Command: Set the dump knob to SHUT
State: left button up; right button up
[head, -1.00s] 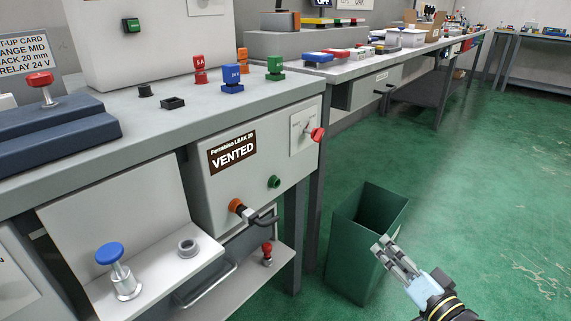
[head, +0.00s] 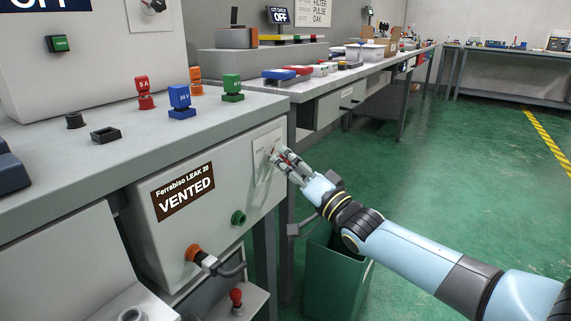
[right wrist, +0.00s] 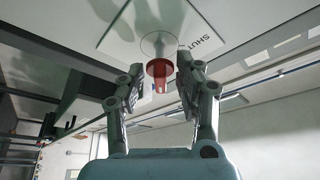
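The dump knob (right wrist: 159,72) is red and sits on a short stem in front of a white plate (right wrist: 150,22). The word SHUT is readable on the plate in the right wrist view. My right gripper (right wrist: 160,75) is open, with one finger on each side of the knob and a gap showing beside it. In the head view my right gripper (head: 280,160) is at the plate on the right of the grey cabinet front (head: 225,185) and mostly hides the knob. The knob's setting is hard to read. My left gripper is out of view.
A sign (head: 184,191) on the cabinet reads VENTED. A green button (head: 238,217) and an orange fitting with a dark handle (head: 194,252) are below. A green bin (head: 335,275) stands under my right arm. Coloured plugs stand on the bench top (head: 60,165).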

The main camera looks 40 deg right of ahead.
jog(key=shift+w+r, duration=0.1)
jog(key=shift+w, duration=0.3)
grip_shut()
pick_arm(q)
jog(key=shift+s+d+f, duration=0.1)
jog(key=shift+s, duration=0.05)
